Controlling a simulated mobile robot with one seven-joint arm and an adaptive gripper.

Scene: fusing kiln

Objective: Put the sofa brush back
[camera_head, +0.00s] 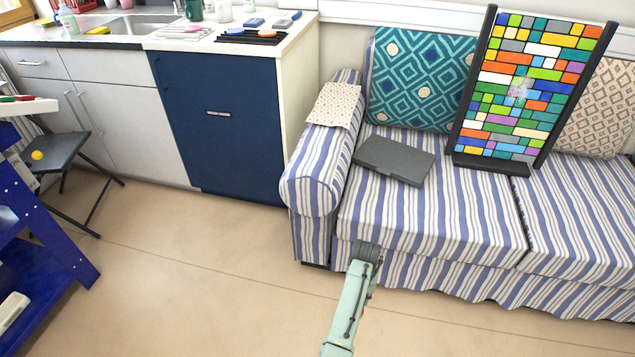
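I cannot make out for certain which thing is the sofa brush. A blue and grey item (288,20) that may be a brush lies at the right end of the counter. My gripper (367,248) is the dark end of the mint-green arm, in front of the striped sofa (430,224) near its left seat's front edge. The gripper's fingers are too small and hidden to tell open from shut, and I see nothing clearly held in it.
A dark grey flat case (394,160) lies on the left seat. A colourful glass panel in a black frame (522,85) leans on the sofa. The counter (180,40) carries several small items. A folding stool (57,150) stands left. The floor (190,265) between is clear.

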